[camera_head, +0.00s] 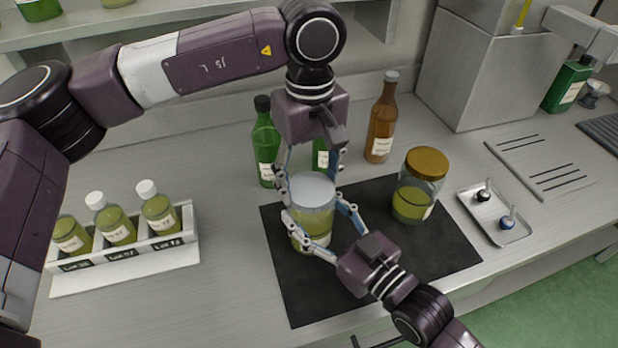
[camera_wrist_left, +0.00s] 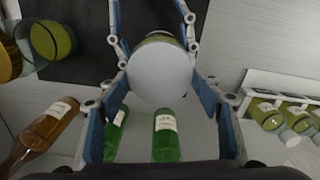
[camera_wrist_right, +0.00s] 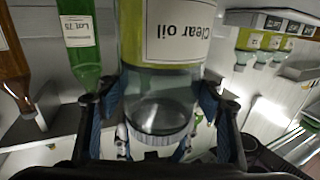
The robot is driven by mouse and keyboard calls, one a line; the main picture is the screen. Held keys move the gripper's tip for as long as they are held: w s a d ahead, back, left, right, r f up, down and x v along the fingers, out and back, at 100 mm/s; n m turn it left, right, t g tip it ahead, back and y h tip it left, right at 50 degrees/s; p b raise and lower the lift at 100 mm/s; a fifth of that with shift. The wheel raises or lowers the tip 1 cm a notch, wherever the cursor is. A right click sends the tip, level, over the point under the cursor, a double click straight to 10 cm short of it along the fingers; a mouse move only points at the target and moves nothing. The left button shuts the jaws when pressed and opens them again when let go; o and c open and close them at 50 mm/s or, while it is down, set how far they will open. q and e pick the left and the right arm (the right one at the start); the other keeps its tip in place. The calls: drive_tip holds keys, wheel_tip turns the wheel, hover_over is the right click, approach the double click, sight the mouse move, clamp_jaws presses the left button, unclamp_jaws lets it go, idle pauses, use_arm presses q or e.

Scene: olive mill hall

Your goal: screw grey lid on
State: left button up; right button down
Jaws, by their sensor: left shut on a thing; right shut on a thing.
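A glass jar (camera_head: 312,222) of yellow-green oil stands upright on the dark mat (camera_head: 300,305). Its label reads "Clear oil" in the right wrist view (camera_wrist_right: 178,35). The grey lid (camera_head: 312,188) sits level at the jar's mouth; how far it is threaded cannot be seen. My left gripper (camera_head: 309,182) comes from above, its fingers shut on the lid, whose round top shows in the left wrist view (camera_wrist_left: 162,76). My right gripper (camera_head: 318,224) comes from the front right, shut around the jar's body.
A jar with a gold lid (camera_head: 421,180) stands on the mat's right part. Green bottles (camera_head: 265,150) and a brown bottle (camera_head: 381,125) stand behind. A rack of small bottles (camera_head: 125,262) is at left, a small metal tray (camera_head: 497,222) at right.

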use_arm(q)
drive_tip(key=o, duration=1)
wheel_tip(320, 180, up, 12)
drive_tip(key=shift+r, duration=0.1)
use_arm(e)
drive_tip(key=c, duration=0.5)
unclamp_jaws()
drive_tip(key=shift+s, duration=0.1)
